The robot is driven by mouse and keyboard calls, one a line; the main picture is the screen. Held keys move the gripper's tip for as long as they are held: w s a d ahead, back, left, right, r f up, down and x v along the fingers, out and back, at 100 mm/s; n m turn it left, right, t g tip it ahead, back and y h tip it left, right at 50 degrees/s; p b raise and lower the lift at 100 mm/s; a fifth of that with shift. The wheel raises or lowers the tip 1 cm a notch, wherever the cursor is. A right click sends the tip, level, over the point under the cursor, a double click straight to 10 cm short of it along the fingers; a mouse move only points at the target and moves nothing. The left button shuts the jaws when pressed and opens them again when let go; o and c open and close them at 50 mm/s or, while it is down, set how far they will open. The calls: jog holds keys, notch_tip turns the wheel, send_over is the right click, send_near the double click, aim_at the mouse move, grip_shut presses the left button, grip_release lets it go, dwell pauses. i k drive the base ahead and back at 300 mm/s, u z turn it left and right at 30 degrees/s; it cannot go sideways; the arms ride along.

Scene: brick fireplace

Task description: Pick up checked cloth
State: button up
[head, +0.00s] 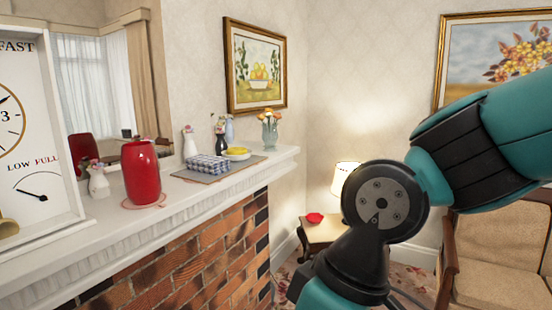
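The checked cloth (208,167) is a folded blue-and-white bundle. It lies on a grey mat (192,178) on the white mantelpiece above the brick fireplace. A yellow item on a white dish (237,155) sits right behind it, close to its right end. My arm enters from the right side of the picture, well apart from the cloth. My gripper is outside this view, so its opening cannot be seen.
A red vase (143,174) stands left of the cloth, and a large clock (38,140) further left. Small vases stand behind, with a flower vase (270,133) at the right. Below are a small lamp table (322,233) and an armchair (500,255).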

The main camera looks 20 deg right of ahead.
aim_at(205, 164)
jog(key=z, duration=2.15)
jog(key=i, duration=0.65)
jog(key=u, duration=2.75)
jog(key=i, duration=0.5)
jog(key=z, duration=0.05)
